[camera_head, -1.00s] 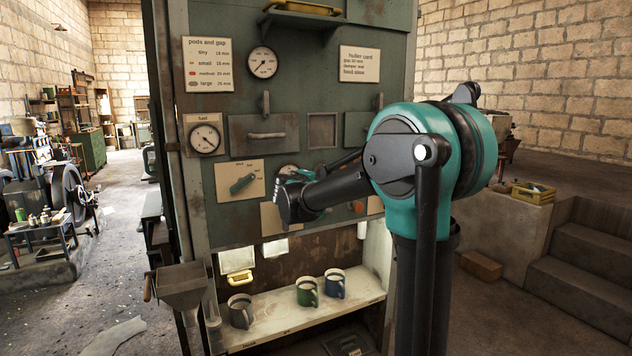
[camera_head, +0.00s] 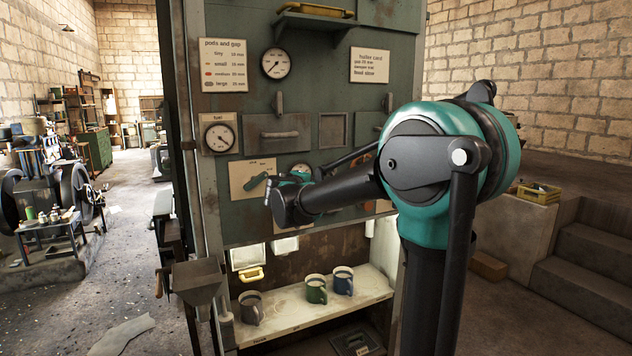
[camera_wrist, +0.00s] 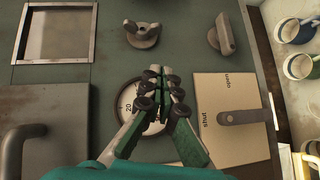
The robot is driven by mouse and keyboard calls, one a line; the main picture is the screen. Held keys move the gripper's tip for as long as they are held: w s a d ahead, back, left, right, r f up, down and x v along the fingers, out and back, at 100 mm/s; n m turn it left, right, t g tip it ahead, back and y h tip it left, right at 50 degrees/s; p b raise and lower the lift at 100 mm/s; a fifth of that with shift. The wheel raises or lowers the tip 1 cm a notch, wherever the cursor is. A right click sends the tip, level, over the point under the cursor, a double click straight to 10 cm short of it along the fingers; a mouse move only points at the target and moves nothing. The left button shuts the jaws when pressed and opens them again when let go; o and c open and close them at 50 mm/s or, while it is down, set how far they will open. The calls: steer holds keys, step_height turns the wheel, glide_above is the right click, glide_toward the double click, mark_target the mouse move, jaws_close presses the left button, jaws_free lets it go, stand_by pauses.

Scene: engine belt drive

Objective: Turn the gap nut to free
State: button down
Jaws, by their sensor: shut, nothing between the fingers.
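A metal wing nut (camera_wrist: 141,33) stands on the green panel in the wrist view, above a round dial (camera_wrist: 126,98). It is the only wing-shaped nut I see, but no label on it is readable. My gripper (camera_wrist: 158,84) is shut and empty, with its fingertips in front of the dial. The nut is a short way beyond the fingertips in the picture, and I see no contact. In the head view my wrist and arm cover much of this part of the panel, and I cannot make out the nut there.
A lever (camera_wrist: 243,117) on a shut/open plate is right of my gripper. A second knob (camera_wrist: 222,35) is at upper right. A drawer handle (camera_wrist: 20,145) is at lower left. In the head view, mugs stand on a shelf (camera_head: 280,318) below the panel.

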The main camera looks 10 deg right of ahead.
steer(key=f+v, duration=0.1)
steer(key=v, duration=0.5)
steer(key=w+d+t, duration=0.1)
steer(key=w+d, duration=0.7)
steer(key=w, duration=0.1)
steer(key=shift+w+d+n, duration=0.2)
steer(key=shift+w+n, duration=0.05)
steer(key=shift+n, duration=0.15)
steer(key=shift+w+d+f, duration=0.1)
steer(key=shift+d+f, duration=0.05)
steer(key=shift+d, duration=0.3)
steer(key=shift+h, duration=0.4)
